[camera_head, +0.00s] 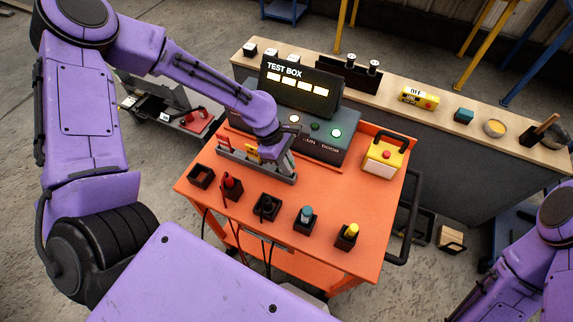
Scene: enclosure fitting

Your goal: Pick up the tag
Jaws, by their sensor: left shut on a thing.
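A long grey rack (232,161) lies on the orange cart top in front of the test box. A red tag (225,141) stands near its left end, and a yellow tag (253,150) stands near its middle. My left gripper (280,161) points down at the right part of the rack, just right of the yellow tag. It is shut on a tag that its own fingers and wrist mostly hide. I cannot tell whether that tag is clear of the rack. My right arm shows at the lower right, but its gripper is out of view.
The test box (300,92) with lit windows stands behind the rack. Several small black holders (265,207) line the cart's (325,250) front. A yellow case (383,158) with a black handle sits at the right. A wooden bench (390,84) with small items runs behind.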

